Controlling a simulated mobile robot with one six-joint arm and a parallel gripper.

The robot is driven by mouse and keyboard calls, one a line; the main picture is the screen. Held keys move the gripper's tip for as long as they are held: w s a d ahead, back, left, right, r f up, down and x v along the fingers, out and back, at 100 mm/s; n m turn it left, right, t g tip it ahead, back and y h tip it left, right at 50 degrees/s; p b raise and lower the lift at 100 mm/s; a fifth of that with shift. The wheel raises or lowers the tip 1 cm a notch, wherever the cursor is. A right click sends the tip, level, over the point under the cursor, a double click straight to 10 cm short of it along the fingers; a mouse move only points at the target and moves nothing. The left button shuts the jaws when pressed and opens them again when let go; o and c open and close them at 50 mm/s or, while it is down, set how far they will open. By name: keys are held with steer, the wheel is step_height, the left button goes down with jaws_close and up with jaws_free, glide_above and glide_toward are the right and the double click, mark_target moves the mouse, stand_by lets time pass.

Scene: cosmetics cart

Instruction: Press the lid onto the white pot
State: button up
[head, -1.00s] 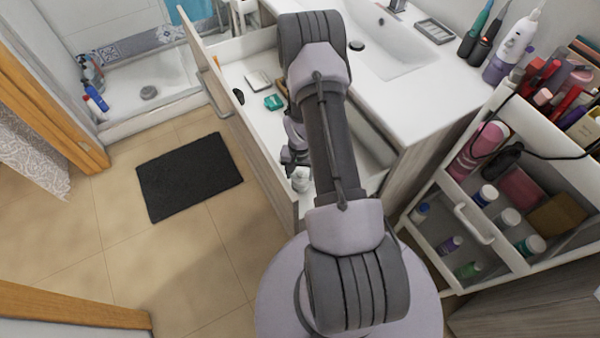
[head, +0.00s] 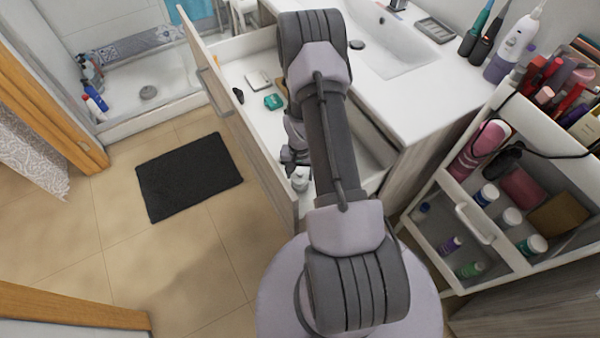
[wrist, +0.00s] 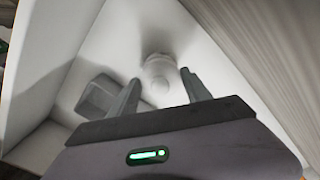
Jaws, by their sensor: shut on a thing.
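A small white pot (head: 300,180) stands at the near end of the open drawer. My gripper (head: 294,157) is just above and beside it in the head view, partly hidden by my arm. In the wrist view, my gripper (wrist: 160,77) has its two dark fingers spread apart, with a pale round piece (wrist: 160,86) between them, which looks like the lid. A wider white shape (wrist: 157,63) lies just beyond it, seemingly the pot. White on white, I cannot tell where lid and pot meet or whether they touch.
The drawer (head: 232,115) has high walls around my gripper. A teal item (head: 273,102) and a pale item (head: 258,81) lie farther back in it. A grey box (wrist: 97,95) is left of the fingers. A cart (head: 440,262) with several bottles stands at right.

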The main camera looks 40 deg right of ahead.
stand_by(0.9)
steer(key=o, duration=1.4)
steer(key=shift+f, duration=0.1)
steer(key=shift+c, duration=0.2)
steer(key=o, duration=0.4)
steer(key=shift+r+p, duration=2.1)
steer(key=shift+r, duration=1.5)
steer(key=shift+f, duration=0.1)
jaws_close()
